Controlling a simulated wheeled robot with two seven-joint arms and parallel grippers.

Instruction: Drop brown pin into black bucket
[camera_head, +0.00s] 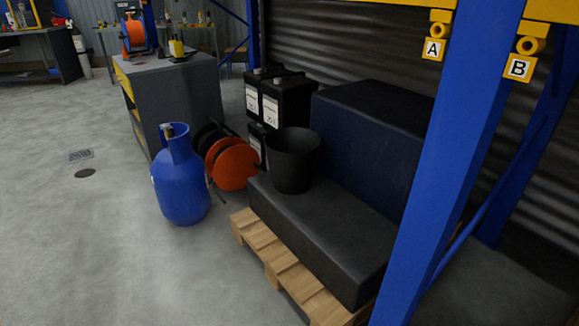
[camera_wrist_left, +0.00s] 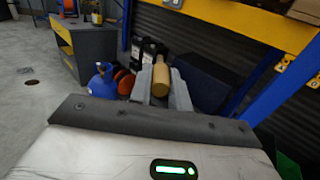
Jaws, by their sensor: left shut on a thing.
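The black bucket (camera_head: 292,163) stands upright on the low front part of a dark padded block in the head view. The brown pin (camera_wrist_left: 160,75) shows in the left wrist view, tan-brown with a narrower knob at its top end. My left gripper (camera_wrist_left: 162,90) is shut on it, with a grey finger on each side. The lower part of the pin is hidden by the gripper. I cannot make out the bucket in the left wrist view. Neither gripper shows in the head view, and my right gripper is in no view.
The dark block (camera_head: 330,222) rests on a wooden pallet (camera_head: 272,258). A blue gas cylinder (camera_head: 181,183), an orange reel (camera_head: 232,165) and black canisters (camera_head: 283,97) stand left of and behind the bucket. A blue rack post (camera_head: 455,140) rises at right. The floor at left is mostly clear.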

